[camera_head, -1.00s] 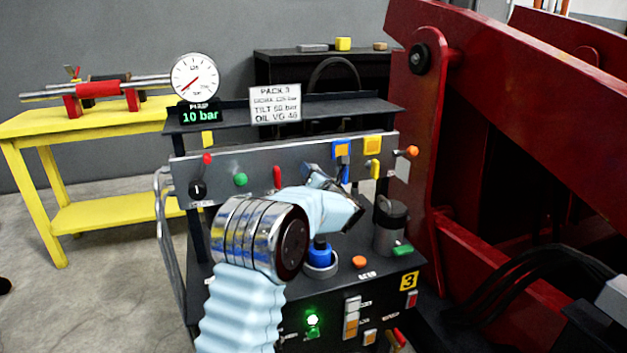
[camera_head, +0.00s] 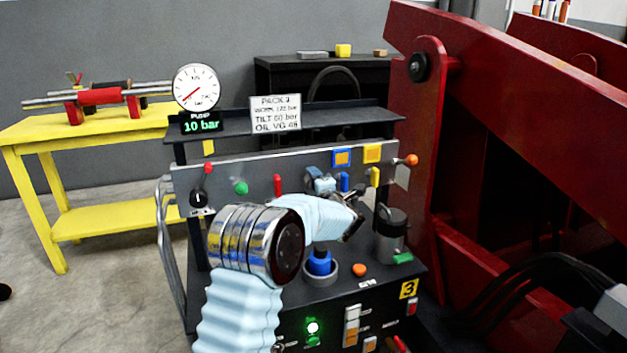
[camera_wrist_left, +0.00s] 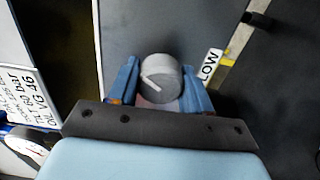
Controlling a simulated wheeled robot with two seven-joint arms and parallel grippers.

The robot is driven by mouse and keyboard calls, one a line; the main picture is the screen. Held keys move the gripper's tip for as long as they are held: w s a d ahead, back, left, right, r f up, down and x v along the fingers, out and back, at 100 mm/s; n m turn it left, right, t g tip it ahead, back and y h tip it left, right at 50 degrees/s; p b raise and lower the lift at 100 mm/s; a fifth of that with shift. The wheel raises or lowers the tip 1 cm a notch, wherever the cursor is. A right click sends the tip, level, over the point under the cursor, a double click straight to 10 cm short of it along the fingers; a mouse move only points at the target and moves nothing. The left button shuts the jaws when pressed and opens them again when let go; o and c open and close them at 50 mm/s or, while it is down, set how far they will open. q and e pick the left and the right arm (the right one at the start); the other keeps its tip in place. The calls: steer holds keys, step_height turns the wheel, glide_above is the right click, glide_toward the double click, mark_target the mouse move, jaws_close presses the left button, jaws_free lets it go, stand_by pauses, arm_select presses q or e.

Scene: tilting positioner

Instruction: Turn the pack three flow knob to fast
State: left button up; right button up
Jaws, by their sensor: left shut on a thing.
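Pack three is the dark cart marked with a yellow 3 (camera_head: 409,289), under a PACK 3 sign (camera_head: 275,113). My left gripper (camera_head: 320,182) reaches its upright grey panel (camera_head: 225,172) from the front. In the left wrist view, its blue fingers (camera_wrist_left: 160,76) stand on either side of a round grey knob (camera_wrist_left: 161,80) and are shut on it. In the head view the gripper mostly hides the knob. My right gripper is out of view.
Around the gripper are a red lever (camera_head: 278,185), a green button (camera_head: 241,188), a blue lever (camera_head: 344,181) and a yellow lever (camera_head: 375,177). A blue knob (camera_head: 319,262) and a dark cylinder (camera_head: 391,235) stand below. A red machine frame (camera_head: 520,100) closes off the right.

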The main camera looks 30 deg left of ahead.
arm_select(q)
steer(key=m+p, duration=0.3)
steer(key=m, duration=0.2)
steer(key=shift+m, duration=0.3)
steer(key=shift+m+p, duration=1.1)
steer(key=shift+m, duration=1.1)
steer(key=shift+f, duration=0.1)
steer(key=o, duration=1)
steer(key=shift+o, duration=0.2)
steer(key=shift+d, duration=0.1)
steer(key=b+v, duration=0.2)
steer(key=v, duration=1.1)
steer(key=shift+s+d, duration=0.2)
steer(key=shift+s, duration=0.1)
